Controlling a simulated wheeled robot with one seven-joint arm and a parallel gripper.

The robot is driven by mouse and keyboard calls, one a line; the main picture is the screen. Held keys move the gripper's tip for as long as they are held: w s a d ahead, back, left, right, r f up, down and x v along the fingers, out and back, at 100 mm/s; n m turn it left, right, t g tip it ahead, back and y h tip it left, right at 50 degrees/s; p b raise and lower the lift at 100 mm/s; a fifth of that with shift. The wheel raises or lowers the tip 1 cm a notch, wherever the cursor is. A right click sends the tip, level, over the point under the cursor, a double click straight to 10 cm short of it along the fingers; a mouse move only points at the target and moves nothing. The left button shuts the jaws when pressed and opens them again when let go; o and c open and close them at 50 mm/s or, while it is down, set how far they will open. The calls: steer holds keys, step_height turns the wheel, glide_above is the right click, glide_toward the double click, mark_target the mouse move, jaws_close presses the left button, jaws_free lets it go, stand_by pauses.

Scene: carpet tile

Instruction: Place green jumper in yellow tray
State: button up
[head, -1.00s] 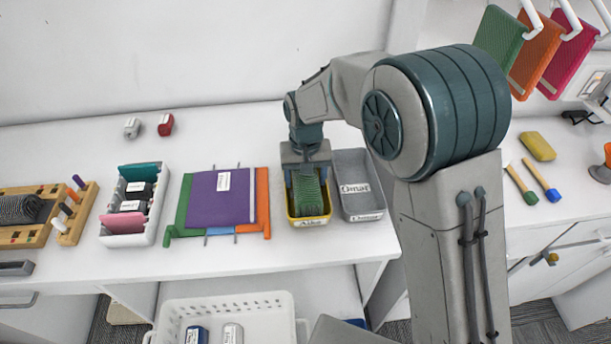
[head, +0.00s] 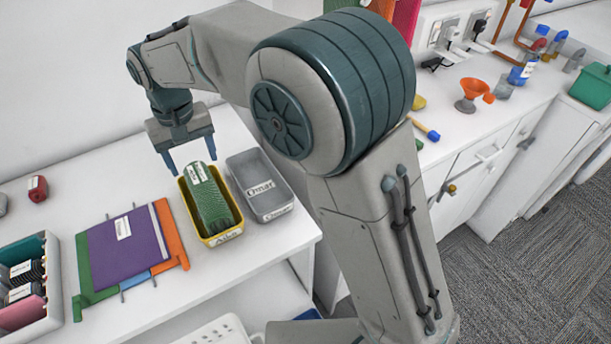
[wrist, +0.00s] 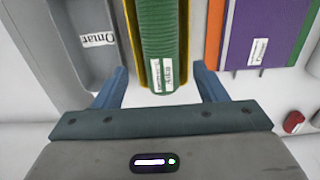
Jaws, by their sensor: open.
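The green jumper (head: 208,198) is a folded, ribbed green bundle with a white label. It lies inside the yellow tray (head: 226,238), which has a label on its front end. The jumper also shows in the wrist view (wrist: 158,35), between the yellow walls of the tray (wrist: 131,42). My gripper (head: 190,168) is open and empty, above and behind the far end of the tray, apart from the jumper. In the wrist view, its blue fingers (wrist: 160,88) stand wide on either side of the tray's end.
A grey tray (head: 287,208) labelled Omar stands right beside the yellow tray. Folded purple, orange and green items (head: 125,245) lie to the left. A white organiser (head: 40,325) is at the lower left. A small red object (head: 38,189) lies near the wall.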

steer(key=d+r+m, duration=0.2)
steer(key=d+r, duration=0.2)
steer(key=d, duration=0.9)
steer(key=s+d+f+m+t, duration=0.1)
steer(key=s+d+m, duration=0.1)
steer(key=s+d, duration=0.5)
steer(key=s+d+f+m+t, duration=0.1)
steer(key=s+d, duration=0.6)
steer(key=d, duration=0.9)
steer(key=shift+f+m+t, duration=0.35)
steer(key=shift+m+t, duration=0.05)
steer(key=shift+t, duration=0.2)
